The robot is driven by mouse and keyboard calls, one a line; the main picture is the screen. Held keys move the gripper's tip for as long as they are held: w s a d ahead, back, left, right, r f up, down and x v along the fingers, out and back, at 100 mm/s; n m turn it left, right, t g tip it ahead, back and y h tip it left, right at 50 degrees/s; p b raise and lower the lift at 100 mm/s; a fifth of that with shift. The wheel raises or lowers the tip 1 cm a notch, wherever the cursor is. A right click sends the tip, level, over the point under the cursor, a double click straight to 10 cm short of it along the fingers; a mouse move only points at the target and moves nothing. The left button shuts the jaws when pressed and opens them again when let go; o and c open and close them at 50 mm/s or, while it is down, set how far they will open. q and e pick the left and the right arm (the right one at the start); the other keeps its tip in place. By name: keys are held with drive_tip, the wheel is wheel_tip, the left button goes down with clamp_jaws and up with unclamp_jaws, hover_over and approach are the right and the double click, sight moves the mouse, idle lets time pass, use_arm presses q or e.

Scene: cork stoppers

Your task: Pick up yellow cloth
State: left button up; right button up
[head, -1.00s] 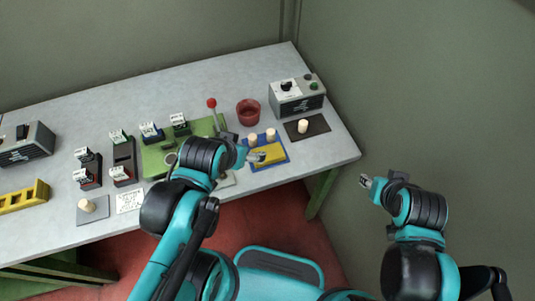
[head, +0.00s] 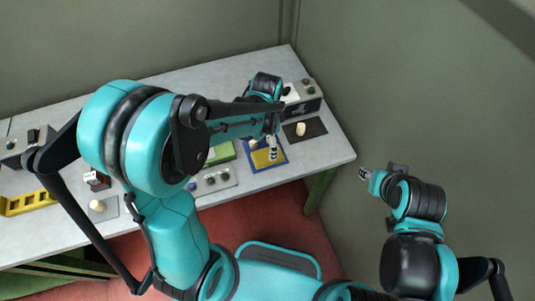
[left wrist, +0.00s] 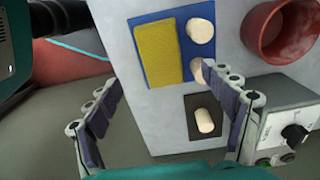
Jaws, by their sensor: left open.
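The yellow cloth (head: 260,161) lies flat on a blue mat (head: 283,161) near the front right of the table, partly hidden by my left gripper (head: 272,152) in the head view. In the left wrist view, the cloth (left wrist: 158,54) is a yellow rectangle on the left part of the blue mat (left wrist: 188,65), beside two pale cork stoppers. My left gripper (left wrist: 162,80) is open and empty. Its fingers point toward the mat, with the cloth between and beyond them. My right gripper (head: 366,175) is off the table's right side; its jaws are too small to read.
A dark pad (left wrist: 191,104) with a cork stopper (left wrist: 205,121) lies beside the mat. A red pot (left wrist: 305,30) and a grey control box (left wrist: 285,130) stand close by. A yellow block holder (head: 28,203) is at the far left. My left arm hides much of the table.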

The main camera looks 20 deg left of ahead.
use_arm(q)
wheel_tip(320, 180, down, 8)
drive_tip(key=b, duration=0.2)
drive_tip(key=shift+w+r+b, duration=0.1)
drive_tip(key=shift+w+b, duration=0.05)
drive_tip(key=shift+b, duration=0.2)
drive_tip(key=shift+r, duration=0.1)
drive_tip(key=c, duration=1.2)
drive_tip(key=shift+r, duration=0.1)
drive_tip(key=shift+c, duration=0.2)
drive_tip(key=r+p, duration=0.1)
drive_tip(key=r, duration=0.1)
drive_tip(key=r+p, duration=0.1)
drive_tip(key=r, duration=0.1)
drive_tip(key=shift+d+r, duration=0.2)
drive_tip(key=shift+r, duration=0.1)
drive_tip(key=s+d+r+p, duration=0.2)
drive_tip(key=d+r, duration=0.4)
drive_tip(key=d, duration=0.5)
drive_tip(key=shift+s, duration=0.55)
drive_tip(key=shift+r, duration=0.1)
